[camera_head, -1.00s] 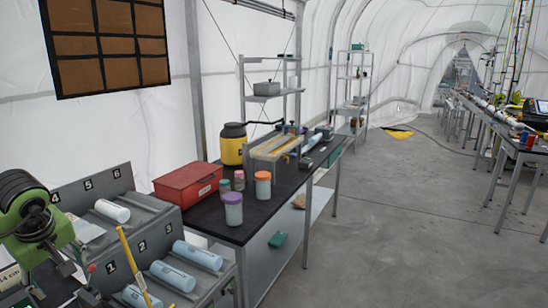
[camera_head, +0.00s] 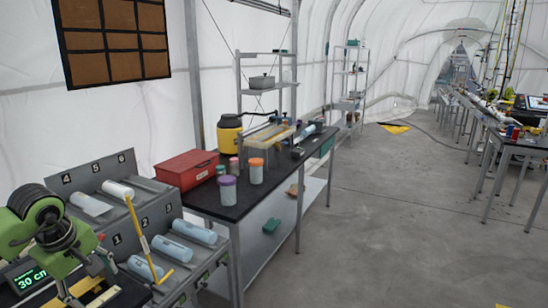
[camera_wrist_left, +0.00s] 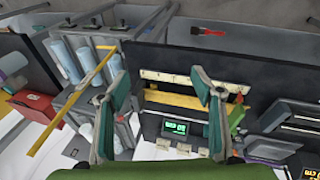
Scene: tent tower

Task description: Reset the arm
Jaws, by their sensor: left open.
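My green left arm (camera_head: 45,228) comes in at the lower left of the head view, beside the numbered grey rack. My left gripper (camera_wrist_left: 160,85) is open in the left wrist view, with its two fingers apart and nothing between them. Beyond the fingers are a yellow-edged measuring board (camera_wrist_left: 180,100) and a small display with green digits (camera_wrist_left: 175,128). The display (camera_head: 30,279) reads about 30 cm in the head view. My right gripper is not in view.
The grey rack (camera_head: 100,170) holds several pale cylinders, and a yellow L-shaped rod (camera_head: 139,235) stands in front of it. A black table (camera_head: 200,203) bears a red box (camera_head: 186,169), lidded jars and a yellow canister (camera_head: 229,135).

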